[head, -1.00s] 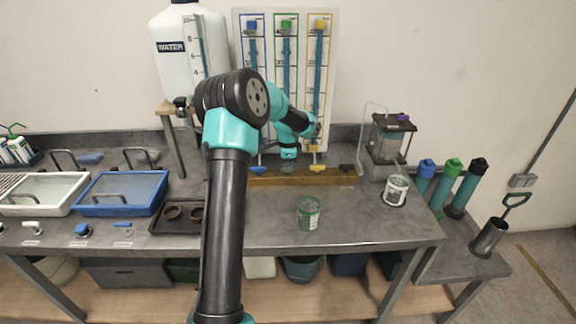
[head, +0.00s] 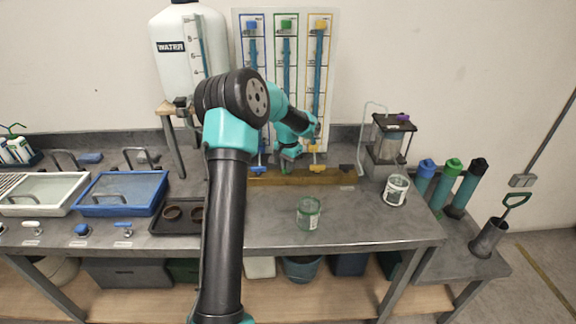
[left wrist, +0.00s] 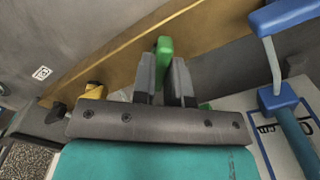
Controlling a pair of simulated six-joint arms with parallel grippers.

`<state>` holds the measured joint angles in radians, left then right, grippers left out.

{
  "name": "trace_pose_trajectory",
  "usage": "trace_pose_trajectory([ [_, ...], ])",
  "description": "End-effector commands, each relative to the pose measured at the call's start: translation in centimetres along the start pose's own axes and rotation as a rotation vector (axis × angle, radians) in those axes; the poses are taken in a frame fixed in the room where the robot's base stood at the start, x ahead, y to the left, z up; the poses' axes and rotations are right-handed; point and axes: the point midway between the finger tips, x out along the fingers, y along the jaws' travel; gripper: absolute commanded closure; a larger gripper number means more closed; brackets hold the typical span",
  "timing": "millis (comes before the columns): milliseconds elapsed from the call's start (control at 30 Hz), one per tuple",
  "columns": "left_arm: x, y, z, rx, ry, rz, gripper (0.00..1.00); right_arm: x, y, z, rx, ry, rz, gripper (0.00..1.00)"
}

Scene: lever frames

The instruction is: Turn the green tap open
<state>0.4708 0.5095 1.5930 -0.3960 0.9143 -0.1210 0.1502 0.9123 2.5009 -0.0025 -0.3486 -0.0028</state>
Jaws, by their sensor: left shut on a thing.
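The green tap's handle (left wrist: 165,46) shows in the left wrist view between the two fingers of my left gripper (left wrist: 164,65), which is shut on it. In the head view my left gripper (head: 289,155) is at the wooden rail below the green gauge tube (head: 287,60). There the gripper hides most of the green tap. The blue tap handle (head: 258,169) is just to its left and the yellow one (head: 317,168) just to its right. My right gripper is not in view.
A glass jar (head: 308,212) stands on the bench in front of the taps. A white tub (head: 396,189) and a lantern-like apparatus (head: 388,140) are to the right. A blue tray (head: 118,210) is at left. The front right of the bench is clear.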

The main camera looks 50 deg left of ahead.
Motion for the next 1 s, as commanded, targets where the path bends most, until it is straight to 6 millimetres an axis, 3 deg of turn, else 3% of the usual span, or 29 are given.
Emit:
trace_pose_trajectory([
  [600, -0.03, -0.01, 0.01, -0.561, 0.000, 0.000, 1.00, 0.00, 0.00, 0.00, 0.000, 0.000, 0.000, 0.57],
  [1000, -0.04, -0.01, 0.00, -0.739, 0.000, 0.000, 1.00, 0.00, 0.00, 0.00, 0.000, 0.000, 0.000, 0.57],
])
